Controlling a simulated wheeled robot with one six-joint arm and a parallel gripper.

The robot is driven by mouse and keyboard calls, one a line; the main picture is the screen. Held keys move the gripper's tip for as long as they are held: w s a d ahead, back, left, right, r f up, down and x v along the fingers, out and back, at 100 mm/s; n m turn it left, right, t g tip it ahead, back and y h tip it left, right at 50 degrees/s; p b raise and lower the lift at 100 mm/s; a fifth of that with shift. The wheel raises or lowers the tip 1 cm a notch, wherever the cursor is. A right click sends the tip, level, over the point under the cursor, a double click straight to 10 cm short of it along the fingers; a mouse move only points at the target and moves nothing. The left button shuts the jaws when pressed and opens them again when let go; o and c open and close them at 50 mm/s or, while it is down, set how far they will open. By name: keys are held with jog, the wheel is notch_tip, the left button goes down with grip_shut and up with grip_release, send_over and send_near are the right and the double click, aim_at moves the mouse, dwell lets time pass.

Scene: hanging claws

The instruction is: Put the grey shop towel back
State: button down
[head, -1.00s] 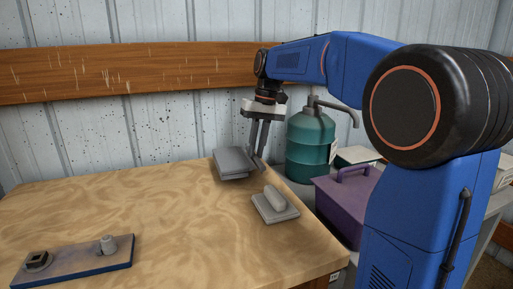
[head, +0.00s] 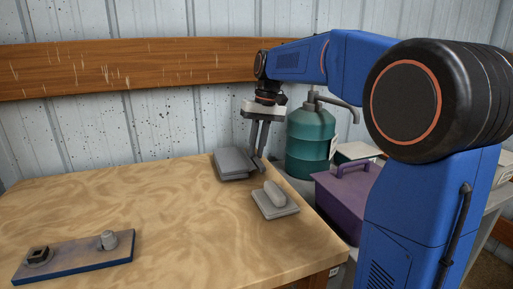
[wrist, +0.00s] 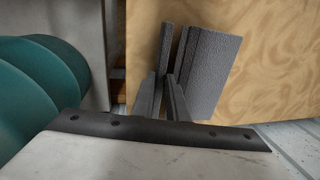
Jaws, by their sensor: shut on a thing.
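My gripper (head: 257,152) points down at the right side of a grey folded stack (head: 232,163) near the table's back right corner. It is shut on a thin dark grey piece, which looks like the grey shop towel (head: 258,167). The towel also shows in the wrist view as a narrow grey slab (wrist: 165,48) held at the fingertips. The broader grey stack (wrist: 212,70) lies close beside it over the wooden table. I cannot tell whether the towel touches the stack.
A grey pad with a rounded top piece (head: 275,202) lies in front on the wooden table (head: 160,215). A blue board with small fittings (head: 75,258) is at front left. A teal pump container (head: 311,143) and purple box (head: 343,195) stand right of the table. The table's middle is clear.

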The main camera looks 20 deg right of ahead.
jog(key=shift+f, duration=0.65)
jog(key=c, duration=1.7)
grip_release()
jog(key=shift+o, duration=0.2)
jog(key=shift+r, duration=0.15)
notch_tip(320, 180, up, 7)
jog(key=shift+d, duration=0.45)
jog(key=shift+r, duration=1.85)
